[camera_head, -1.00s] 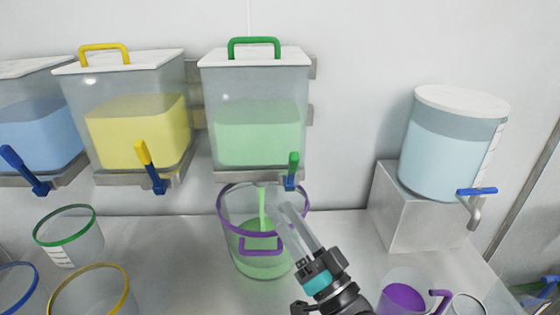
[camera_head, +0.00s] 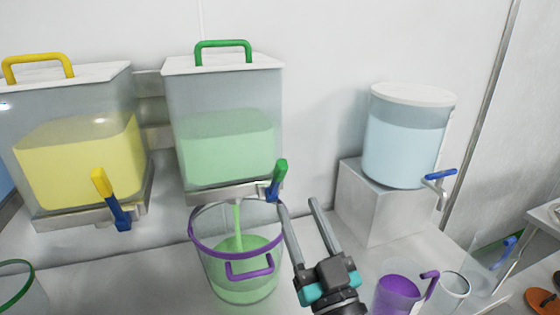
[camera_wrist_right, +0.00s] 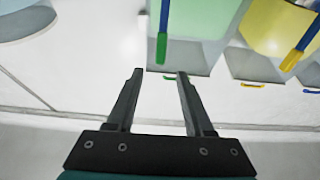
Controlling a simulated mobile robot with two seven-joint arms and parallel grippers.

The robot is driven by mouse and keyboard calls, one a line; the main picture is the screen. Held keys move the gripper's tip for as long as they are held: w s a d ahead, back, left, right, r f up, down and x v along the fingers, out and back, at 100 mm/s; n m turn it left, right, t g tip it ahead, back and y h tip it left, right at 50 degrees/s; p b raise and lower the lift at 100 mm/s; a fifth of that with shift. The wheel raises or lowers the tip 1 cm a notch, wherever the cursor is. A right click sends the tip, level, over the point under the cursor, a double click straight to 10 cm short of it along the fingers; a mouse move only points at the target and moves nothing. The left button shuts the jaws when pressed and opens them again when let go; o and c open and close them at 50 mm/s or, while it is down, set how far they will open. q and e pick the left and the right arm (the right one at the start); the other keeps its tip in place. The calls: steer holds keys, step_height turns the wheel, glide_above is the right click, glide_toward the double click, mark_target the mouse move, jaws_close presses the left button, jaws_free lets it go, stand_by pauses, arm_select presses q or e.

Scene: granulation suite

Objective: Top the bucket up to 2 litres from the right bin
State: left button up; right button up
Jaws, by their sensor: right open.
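The right bin (camera_head: 225,150) is clear with a white lid and green contents, mounted on the wall. A green stream falls from the outlet into the bucket (camera_head: 207,262). The bucket is clear with a purple rim and purple handle, standing below the bin, with green material inside; its level marks cannot be read. My right gripper (camera_head: 300,205) is open and empty, just right of the bucket and below the lever. My left gripper is not in view.
A bin with yellow contents (camera_head: 80,165) hangs to the left. A blue-filled drum (camera_head: 403,145) with a tap stands on a metal block (camera_head: 375,205) at right. A purple-filled jug (camera_head: 397,292) and a clear cup (camera_head: 452,290) stand at the front right.

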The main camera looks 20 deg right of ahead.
mark_target(284, 172)
steer(key=p+x, duration=0.1)
steer(key=x, duration=1)
steer(key=shift+c, duration=0.3)
jaws_close()
stand_by(1.0)
